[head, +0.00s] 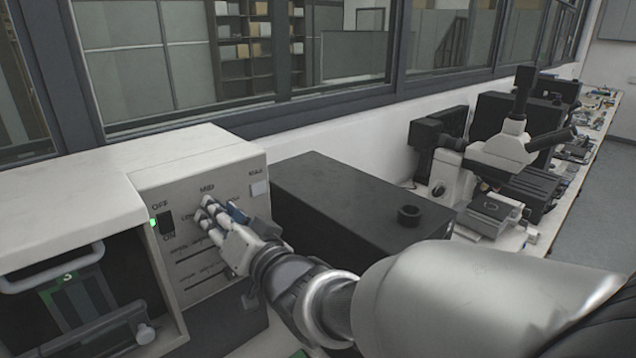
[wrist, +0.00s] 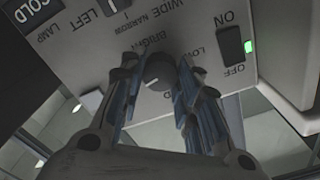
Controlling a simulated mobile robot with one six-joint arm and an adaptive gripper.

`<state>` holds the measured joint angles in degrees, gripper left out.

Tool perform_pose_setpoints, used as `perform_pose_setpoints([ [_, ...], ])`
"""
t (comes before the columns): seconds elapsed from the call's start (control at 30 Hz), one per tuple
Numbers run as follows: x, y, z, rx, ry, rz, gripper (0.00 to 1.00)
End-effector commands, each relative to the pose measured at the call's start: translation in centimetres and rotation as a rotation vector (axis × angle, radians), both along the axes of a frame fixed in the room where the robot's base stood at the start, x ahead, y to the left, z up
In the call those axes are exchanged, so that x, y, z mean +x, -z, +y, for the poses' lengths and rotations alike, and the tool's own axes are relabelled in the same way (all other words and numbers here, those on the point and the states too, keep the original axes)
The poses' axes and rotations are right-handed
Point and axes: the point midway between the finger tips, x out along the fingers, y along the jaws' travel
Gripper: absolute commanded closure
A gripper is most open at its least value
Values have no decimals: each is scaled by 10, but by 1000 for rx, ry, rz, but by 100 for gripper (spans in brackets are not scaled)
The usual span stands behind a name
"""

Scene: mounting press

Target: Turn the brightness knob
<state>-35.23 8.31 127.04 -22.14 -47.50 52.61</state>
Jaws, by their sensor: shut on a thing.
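The brightness knob (wrist: 159,72) is a small dark round knob with a pale pointer line, on the grey front panel (wrist: 200,25) of a machine. In the upside-down wrist view it sits between my fingers, beside lettering that reads BRIGHT and LOW. The pointer line points to the lower left there. My gripper (wrist: 155,85) has its blue-padded fingers closed around the knob from both sides. In the head view my gripper (head: 212,212) is at the panel under the word MID and mostly hides the knob.
A black rocker switch (head: 166,224) marked OFF and ON, with a lit green light (head: 153,222), is left of my gripper. A black box (head: 345,205) stands close on the right. A microscope (head: 500,150) is farther along the bench. A handled door (head: 55,268) is at lower left.

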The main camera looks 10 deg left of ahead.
Motion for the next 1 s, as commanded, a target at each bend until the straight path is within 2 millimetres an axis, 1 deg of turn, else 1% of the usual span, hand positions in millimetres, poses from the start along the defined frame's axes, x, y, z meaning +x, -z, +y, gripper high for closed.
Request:
perform_pose_setpoints([
  [0.03,0,-1,0,2,0,-1,94],
  [0.07,0,-1,0,2,0,-1,68],
  [0.33,0,-1,0,1,0,-1,50],
  [0.37,0,-1,0,1,0,-1,49],
  [0.63,0,0,0,0,1,-1,49],
  [0.73,-2,-1,-4,0,1,-1,49],
  [0.87,-13,-1,-17,1,2,-3,49],
  [1.0,-32,-1,-41,0,3,-3,49],
])
